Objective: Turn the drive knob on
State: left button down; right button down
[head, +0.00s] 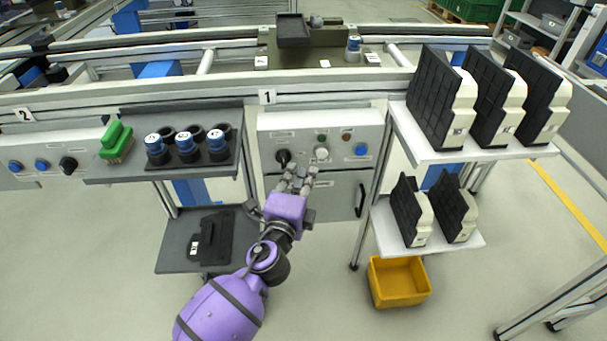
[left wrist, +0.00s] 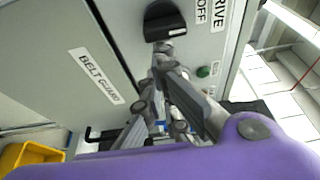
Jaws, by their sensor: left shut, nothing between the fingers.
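The black drive knob (head: 283,156) is on the left part of the grey control panel (head: 290,125). It also shows large at the top of the left wrist view (left wrist: 165,22), with "DRIVE" and "OFF" lettering beside it. My left gripper (head: 301,174) is shut and empty in front of the panel, just below and right of the knob. In the left wrist view its fingertips (left wrist: 164,50) are right at the knob's edge; I cannot tell whether they touch. My right gripper is not in view.
The panel also has a pale round control (head: 321,154), a blue button (head: 361,150) and a green lamp (head: 322,138). Below is the belt guard door with a black handle (head: 360,200). A shelf (head: 160,170) with blue-capped parts stands left; a white rack (head: 430,155) stands right.

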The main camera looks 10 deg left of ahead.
pick_arm(q)
jog(key=shift+f+m+p, duration=0.1)
jog(key=shift+m+p, duration=0.3)
jog(key=shift+p, duration=0.25)
